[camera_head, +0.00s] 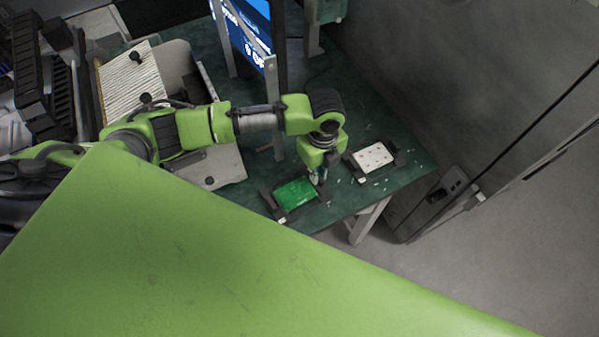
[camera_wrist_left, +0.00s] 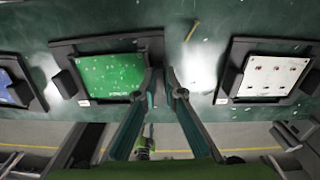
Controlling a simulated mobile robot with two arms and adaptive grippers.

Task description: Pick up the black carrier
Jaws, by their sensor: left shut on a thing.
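A black carrier (camera_wrist_left: 105,42) holding a green board (camera_wrist_left: 112,77) lies on the green table in the left wrist view. In the head view, the same carrier (camera_head: 270,204) and green board (camera_head: 296,191) are near the table's front edge. My left gripper (camera_head: 319,178) points down at the carrier's right end. In the left wrist view, the fingers of my left gripper (camera_wrist_left: 163,76) are closed on the carrier's right end wall, with a narrow gap between the tips. The carrier looks flat, and I cannot tell whether it is off the table. My right gripper is not in view.
A second black carrier with a white board (camera_head: 372,157) lies to the right. A carrier with a blue board (camera_wrist_left: 16,88) is at the left wrist view's left edge. A monitor (camera_head: 250,35) on a frame stands behind. A grey cabinet (camera_head: 450,80) borders the table's right.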

